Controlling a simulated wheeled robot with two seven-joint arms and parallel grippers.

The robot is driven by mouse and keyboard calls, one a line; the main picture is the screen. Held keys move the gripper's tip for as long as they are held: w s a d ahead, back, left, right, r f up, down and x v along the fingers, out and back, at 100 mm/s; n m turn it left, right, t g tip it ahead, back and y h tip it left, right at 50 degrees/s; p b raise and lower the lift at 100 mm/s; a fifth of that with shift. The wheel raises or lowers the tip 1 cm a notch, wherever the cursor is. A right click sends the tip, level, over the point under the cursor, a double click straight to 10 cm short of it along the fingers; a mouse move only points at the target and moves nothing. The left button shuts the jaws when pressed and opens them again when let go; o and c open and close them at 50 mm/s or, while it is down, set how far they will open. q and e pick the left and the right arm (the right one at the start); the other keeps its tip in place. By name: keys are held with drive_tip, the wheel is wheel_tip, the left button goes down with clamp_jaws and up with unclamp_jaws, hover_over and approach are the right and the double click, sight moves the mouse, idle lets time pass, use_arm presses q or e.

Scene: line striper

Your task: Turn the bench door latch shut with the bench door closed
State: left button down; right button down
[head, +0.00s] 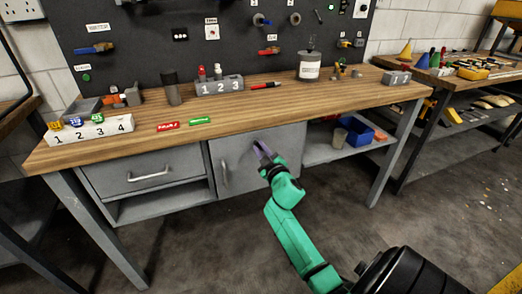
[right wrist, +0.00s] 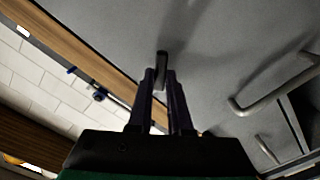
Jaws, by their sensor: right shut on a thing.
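The bench door (head: 240,163) is the grey panel under the middle of the wooden bench, and it looks closed, flush with the frame. The door latch, a small dark bar (right wrist: 162,58), shows in the right wrist view near the door's top edge. My right gripper (head: 261,149) reaches up to the upper part of the door. In the right wrist view its two fingers (right wrist: 160,82) are shut on the latch, one on each side. The fingers hide part of the latch, and its exact turn is hard to tell. My left gripper is not in view.
A vertical bar handle (head: 223,173) is on the door's left side and also shows in the right wrist view (right wrist: 270,101). A drawer (head: 140,174) is to the left. An open shelf with a blue bin (head: 356,131) is to the right. The floor in front is clear.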

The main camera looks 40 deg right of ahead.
drive_tip(key=n, duration=0.2)
drive_tip(key=n+b, duration=0.1)
drive_tip(key=n, duration=0.2)
drive_tip(key=shift+a+f+n, duration=0.1)
drive_tip(key=shift+f+n, duration=0.1)
drive_tip(key=shift+n, duration=0.1)
drive_tip(key=shift+f+n+b, duration=0.1)
drive_tip(key=shift+n+b, duration=0.3)
drive_tip(key=shift+n, duration=1.8)
drive_tip(key=c, duration=0.8)
unclamp_jaws()
drive_tip(key=shift+c, duration=0.2)
drive_tip(key=v, duration=1.4)
drive_tip(key=shift+s+b, duration=0.25)
drive_tip(key=shift+b, duration=0.15)
drive_tip(key=shift+a, duration=0.1)
